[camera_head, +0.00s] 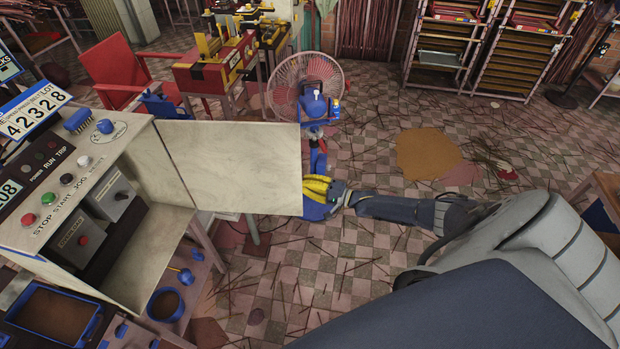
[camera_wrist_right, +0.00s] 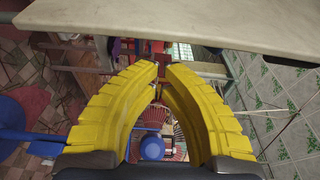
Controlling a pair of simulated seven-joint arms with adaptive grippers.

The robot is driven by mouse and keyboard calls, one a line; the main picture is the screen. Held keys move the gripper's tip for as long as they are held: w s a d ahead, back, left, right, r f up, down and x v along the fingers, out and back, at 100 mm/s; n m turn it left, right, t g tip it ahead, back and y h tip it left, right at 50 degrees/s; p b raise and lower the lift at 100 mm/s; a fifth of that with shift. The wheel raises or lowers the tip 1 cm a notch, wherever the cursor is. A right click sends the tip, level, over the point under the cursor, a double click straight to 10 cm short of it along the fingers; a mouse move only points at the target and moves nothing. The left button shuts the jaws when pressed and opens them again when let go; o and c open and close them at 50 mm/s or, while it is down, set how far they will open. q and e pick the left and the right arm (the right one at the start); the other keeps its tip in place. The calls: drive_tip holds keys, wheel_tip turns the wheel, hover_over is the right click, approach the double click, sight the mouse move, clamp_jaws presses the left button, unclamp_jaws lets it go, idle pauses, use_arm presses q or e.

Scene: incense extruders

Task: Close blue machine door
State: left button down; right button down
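My right gripper (camera_head: 318,188), with yellow fingers, is at the door's free right edge. I cannot tell whether it touches the door. In the right wrist view the door (camera_wrist_right: 200,20) crosses the top, beyond the fingertips. The yellow fingers of the right gripper (camera_wrist_right: 162,68) curve together with their tips nearly meeting and nothing held between them. My left gripper is not in view.
A pink fan (camera_head: 300,82) stands just behind the door's free end. A red chair (camera_head: 122,72) and a red-yellow machine (camera_head: 212,72) are behind. The tiled floor is littered with sticks.

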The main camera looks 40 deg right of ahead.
drive_tip(key=shift+s+a, duration=0.8)
drive_tip(key=shift+s, duration=0.1)
